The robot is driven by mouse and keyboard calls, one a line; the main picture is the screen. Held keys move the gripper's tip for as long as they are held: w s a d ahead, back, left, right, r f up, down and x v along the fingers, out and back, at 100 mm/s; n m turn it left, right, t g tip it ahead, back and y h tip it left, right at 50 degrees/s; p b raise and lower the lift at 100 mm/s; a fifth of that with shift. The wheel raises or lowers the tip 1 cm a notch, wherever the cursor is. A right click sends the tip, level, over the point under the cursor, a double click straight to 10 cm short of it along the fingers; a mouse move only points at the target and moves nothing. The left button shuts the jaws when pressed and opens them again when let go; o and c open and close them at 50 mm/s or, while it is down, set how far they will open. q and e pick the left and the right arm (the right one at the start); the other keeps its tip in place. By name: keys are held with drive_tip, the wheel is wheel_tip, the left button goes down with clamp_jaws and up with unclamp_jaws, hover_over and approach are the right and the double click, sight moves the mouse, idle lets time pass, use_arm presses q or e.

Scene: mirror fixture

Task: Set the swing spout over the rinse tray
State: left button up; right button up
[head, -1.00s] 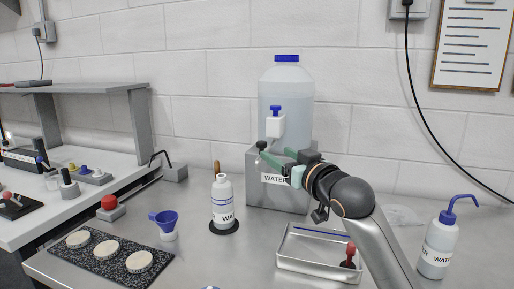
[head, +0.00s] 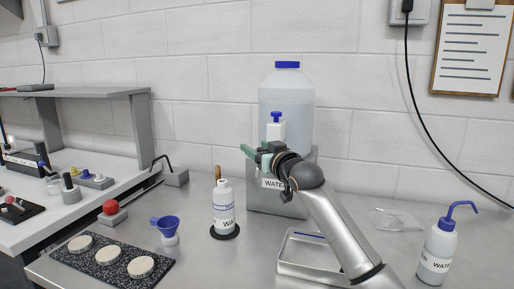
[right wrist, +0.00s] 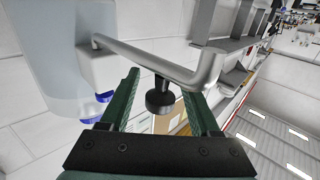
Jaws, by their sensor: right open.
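The swing spout (right wrist: 145,57) is a grey metal tube coming out of the white tap block (right wrist: 97,68), with a black knob (right wrist: 160,97) on it. In the head view the tap (head: 275,131) shows on the water container, but the spout is hidden by my gripper. My right gripper (head: 256,153) is open in front of the tap. In the right wrist view its green fingers (right wrist: 163,88) stand either side of the knob; I cannot tell whether they touch it. The rinse tray (head: 300,274), shallow metal, lies below, partly behind my right arm. My left gripper is not in view.
The large water container (head: 287,90) stands on a grey block (head: 270,201) by the wall.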

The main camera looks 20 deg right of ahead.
drive_tip(key=shift+w, duration=0.15)
clamp_jaws()
idle(0.5)
idle(0.9)
